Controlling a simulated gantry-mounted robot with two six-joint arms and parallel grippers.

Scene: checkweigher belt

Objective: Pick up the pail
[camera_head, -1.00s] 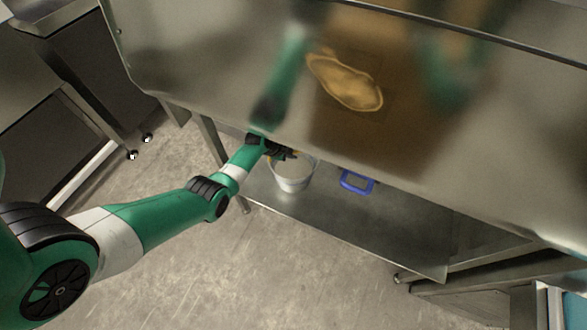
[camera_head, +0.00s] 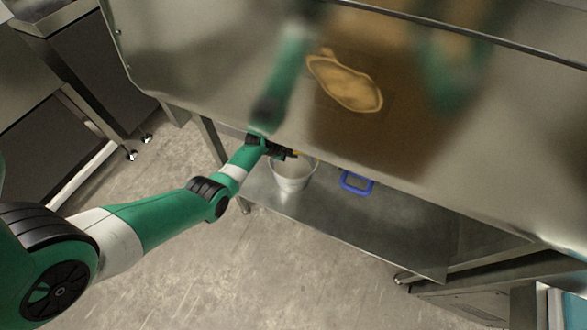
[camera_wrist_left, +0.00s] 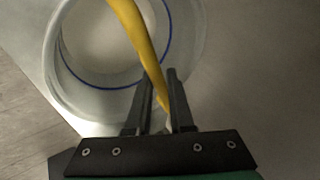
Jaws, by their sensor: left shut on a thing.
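The white pail (camera_head: 292,178) stands on the lower metal shelf, under the front edge of the worktop. In the left wrist view the pail (camera_wrist_left: 75,92) is seen from above, with a blue ring inside. Its yellow handle (camera_wrist_left: 140,40) runs across the opening and down between my left fingers. My left gripper (camera_head: 290,154) is at the pail's rim. In the left wrist view my left gripper (camera_wrist_left: 160,95) is shut on the handle. The handle's far end is out of that view. My right gripper is not in view.
A blue-framed item (camera_head: 356,182) lies on the shelf (camera_head: 390,235) right of the pail. The steel worktop (camera_head: 230,60) overhangs the shelf, with a tan flat shape (camera_head: 345,82) showing on it. Open floor (camera_head: 240,270) lies in front.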

